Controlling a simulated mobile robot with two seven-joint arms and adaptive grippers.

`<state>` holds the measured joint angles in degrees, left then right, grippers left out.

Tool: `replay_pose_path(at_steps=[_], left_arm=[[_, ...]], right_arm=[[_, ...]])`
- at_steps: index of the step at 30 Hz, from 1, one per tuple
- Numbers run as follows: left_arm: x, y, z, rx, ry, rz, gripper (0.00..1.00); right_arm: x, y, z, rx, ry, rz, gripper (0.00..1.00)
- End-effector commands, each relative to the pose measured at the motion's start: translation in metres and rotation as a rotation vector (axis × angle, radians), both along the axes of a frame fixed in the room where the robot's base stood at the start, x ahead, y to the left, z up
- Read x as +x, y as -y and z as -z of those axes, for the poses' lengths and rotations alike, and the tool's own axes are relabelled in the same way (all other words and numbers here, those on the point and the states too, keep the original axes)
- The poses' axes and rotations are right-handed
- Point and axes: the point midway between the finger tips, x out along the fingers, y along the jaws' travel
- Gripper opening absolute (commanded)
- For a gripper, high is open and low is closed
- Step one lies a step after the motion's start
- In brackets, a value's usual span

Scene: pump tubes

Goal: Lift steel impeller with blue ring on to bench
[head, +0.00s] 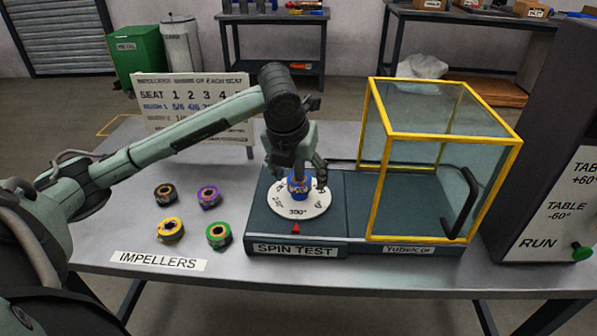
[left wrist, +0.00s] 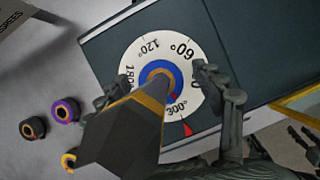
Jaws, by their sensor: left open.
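The steel impeller with the blue ring (head: 299,189) sits on the white numbered dial (head: 313,205) of the spin test unit. In the left wrist view the blue ring (left wrist: 147,73) shows around the dial's centre. My left gripper (head: 297,180) points down over the impeller. Its fingers stand apart on either side of it, and contact cannot be told.
Black (head: 165,194), purple (head: 209,196), yellow (head: 171,231) and green (head: 218,236) ringed impellers stand on the grey bench (head: 110,225) left of the unit. A yellow-framed clear guard (head: 445,135) stands right of the dial. A seat sign (head: 190,95) stands behind. Bench around the impellers label is free.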

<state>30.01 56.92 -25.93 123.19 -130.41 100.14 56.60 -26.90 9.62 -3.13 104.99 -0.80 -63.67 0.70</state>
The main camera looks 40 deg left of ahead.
Motion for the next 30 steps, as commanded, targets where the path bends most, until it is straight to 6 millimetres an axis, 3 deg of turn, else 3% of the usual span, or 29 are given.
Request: replay_pose_path(at_steps=[2, 15, 16, 25, 30], left_arm=[[0.0, 0.0001, -0.0002, 0.0, 0.0, 0.0, 0.64], [0.0, 0.0, -0.0007, 0.0, 0.001, 0.0, 0.09], [0.0, 0.0, -0.0007, 0.0, 0.001, 0.0, 0.4], [0.0002, -0.0002, -0.0008, 0.0, 0.001, 0.0, 0.03], [0.0001, -0.0001, -0.0009, 0.0, 0.001, 0.0, 0.01]], right_arm=[[0.0027, 0.0007, -0.0008, -0.001, 0.004, 0.0, 0.4], [0.0013, 0.0011, -0.001, -0.002, 0.003, 0.0, 0.4], [0.0008, 0.0011, -0.0009, -0.002, 0.003, 0.0, 0.4], [-0.0037, 0.0008, -0.0002, -0.001, -0.002, 0.0, 0.4], [-0.004, 0.0009, -0.0001, -0.002, -0.003, 0.0, 0.4]])
